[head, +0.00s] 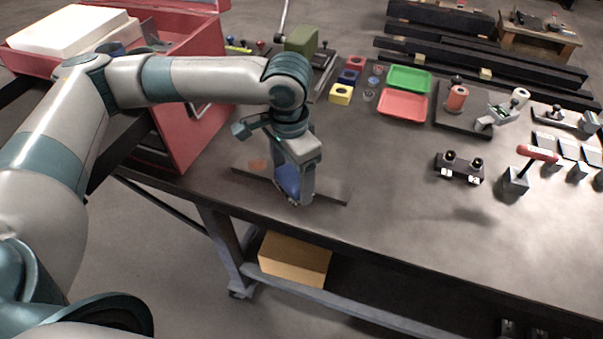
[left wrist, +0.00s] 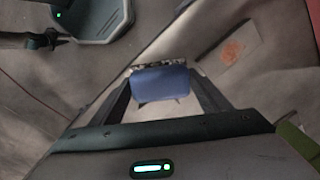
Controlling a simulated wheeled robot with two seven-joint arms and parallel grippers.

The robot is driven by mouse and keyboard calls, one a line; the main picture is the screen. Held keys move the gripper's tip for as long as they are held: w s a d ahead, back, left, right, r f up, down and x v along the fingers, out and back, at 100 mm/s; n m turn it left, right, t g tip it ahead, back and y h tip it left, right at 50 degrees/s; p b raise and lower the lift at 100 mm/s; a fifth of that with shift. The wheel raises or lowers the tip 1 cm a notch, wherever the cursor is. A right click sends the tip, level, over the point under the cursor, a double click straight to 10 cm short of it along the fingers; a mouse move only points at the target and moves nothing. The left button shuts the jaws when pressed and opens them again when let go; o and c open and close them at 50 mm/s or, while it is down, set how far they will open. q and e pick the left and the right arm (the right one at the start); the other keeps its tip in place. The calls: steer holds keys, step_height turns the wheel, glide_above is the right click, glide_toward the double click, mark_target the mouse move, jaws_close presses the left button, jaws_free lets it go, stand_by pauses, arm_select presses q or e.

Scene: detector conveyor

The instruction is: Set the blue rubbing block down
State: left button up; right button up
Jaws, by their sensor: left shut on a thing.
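The blue rubbing block (head: 287,179) is held by my left gripper (head: 294,197), which points down over the near left part of the grey workbench (head: 400,190). In the left wrist view the blue block (left wrist: 160,85) sits between the two dark fingers, which are shut on it. The block is over or close to a long flat metal strip (head: 330,192) near the bench's front edge. I cannot tell whether the block touches the strip. A rusty orange patch (head: 257,165) lies on the strip's left part and also shows in the left wrist view (left wrist: 232,52). My right gripper is not in view.
A red toolbox (head: 190,140) stands left of the gripper. A green tray (head: 409,79) and a red tray (head: 403,104) lie farther back, near small coloured blocks (head: 341,94). A dark fixture (head: 460,167) stands to the right. The bench between strip and fixture is clear.

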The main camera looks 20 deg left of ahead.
arm_select(q)
steer(key=s+n, duration=0.1)
steer(key=n, duration=0.1)
steer(key=s+a+f+n+b, duration=0.1)
steer(key=n, duration=0.1)
steer(key=s+n+b, duration=0.1)
steer(key=n, duration=0.1)
steer(key=shift+s+a+f+n, duration=0.2)
steer(key=shift+s+a+n, duration=0.1)
steer(key=shift+n, duration=0.1)
steer(key=shift+r, duration=0.1)
